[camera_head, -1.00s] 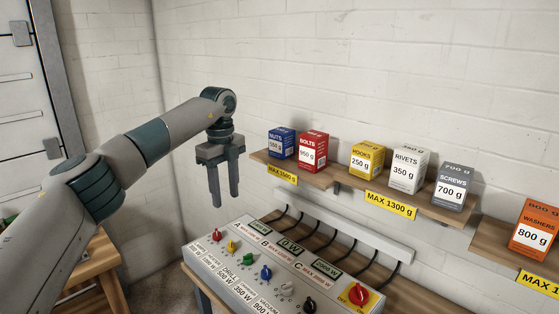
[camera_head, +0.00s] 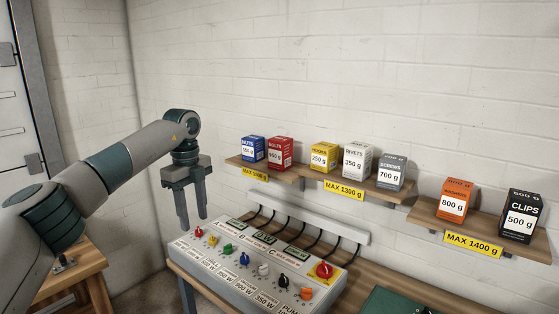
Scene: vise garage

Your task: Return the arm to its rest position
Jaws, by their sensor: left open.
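My left arm (camera_head: 110,165) comes in from the left, bent at the elbow, with its hand hanging down. My left gripper (camera_head: 192,222) points downward, open and empty, with its two fingers apart. It hangs at the left end of the control panel (camera_head: 262,270), in front of the wall and left of the shelves. It touches no box that I can see. My right arm and gripper are not in view.
Wall shelves carry a blue nuts box (camera_head: 253,149), a red bolts box (camera_head: 279,153), a hooks box (camera_head: 323,157), a rivets box (camera_head: 357,161), a screws box (camera_head: 390,172), an orange washers box (camera_head: 454,199) and a black clips box (camera_head: 520,214). A wooden bench (camera_head: 75,272) stands lower left.

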